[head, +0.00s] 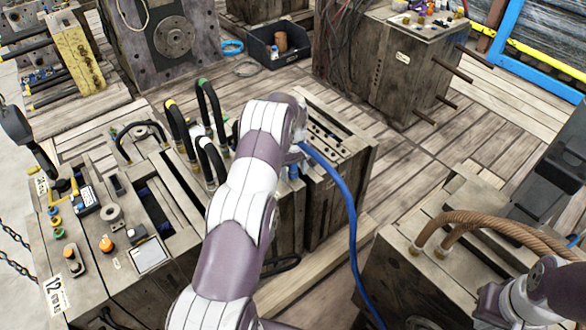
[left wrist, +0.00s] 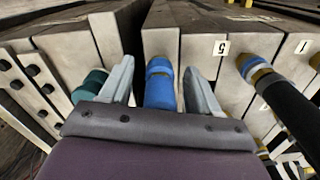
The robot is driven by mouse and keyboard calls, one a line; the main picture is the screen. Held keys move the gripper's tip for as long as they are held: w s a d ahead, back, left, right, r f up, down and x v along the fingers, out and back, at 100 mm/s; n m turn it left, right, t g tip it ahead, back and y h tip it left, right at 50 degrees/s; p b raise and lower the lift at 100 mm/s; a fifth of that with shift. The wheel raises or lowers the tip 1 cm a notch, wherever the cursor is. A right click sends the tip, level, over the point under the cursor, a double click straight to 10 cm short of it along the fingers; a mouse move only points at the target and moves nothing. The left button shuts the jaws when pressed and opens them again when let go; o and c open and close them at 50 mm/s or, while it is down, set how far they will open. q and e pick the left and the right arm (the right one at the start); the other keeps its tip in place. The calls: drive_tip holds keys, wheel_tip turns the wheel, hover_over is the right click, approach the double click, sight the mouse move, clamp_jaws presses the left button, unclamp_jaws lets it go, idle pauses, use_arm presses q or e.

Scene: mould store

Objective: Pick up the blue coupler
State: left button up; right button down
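The blue coupler (left wrist: 160,88) is in the left wrist view, a short upright cylinder in front of a mould block. My left gripper (left wrist: 159,70) is open, with one grey finger on each side of it. A gap shows between the coupler and each finger. The coupler's lower end is hidden behind the gripper body. In the head view my left forearm and wrist hide the gripper. A small blue piece (head: 293,171) shows just below the wrist, but I cannot tell whether it is the same coupler. My right gripper is not in view; only part of that arm shows at the bottom right.
A teal coupler (left wrist: 92,84) stands close beside the left finger. A black hose with a blue and yellow end (left wrist: 255,72) is to the right. A blue hose (head: 345,195) hangs from near my wrist. Wooden floor (head: 430,165) is open to the right.

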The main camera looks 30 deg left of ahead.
use_arm(q)
clamp_jaws()
drive_tip(key=shift+w+r, duration=0.1)
drive_tip(key=shift+r, duration=0.4)
drive_tip(key=r, duration=0.2)
drive_tip(key=d+r, duration=0.1)
drive_tip(key=r, duration=0.1)
drive_tip(key=shift+s+p, duration=0.3)
drive_tip(key=shift+p, duration=0.1)
drive_tip(key=s+d+r, duration=0.4)
drive_tip(key=d+r, duration=0.2)
drive_tip(key=d, duration=0.3)
drive_tip(key=shift+s+d+p, duration=0.15)
drive_tip(key=shift+d+p, duration=0.2)
drive_tip(key=shift+p, duration=0.1)
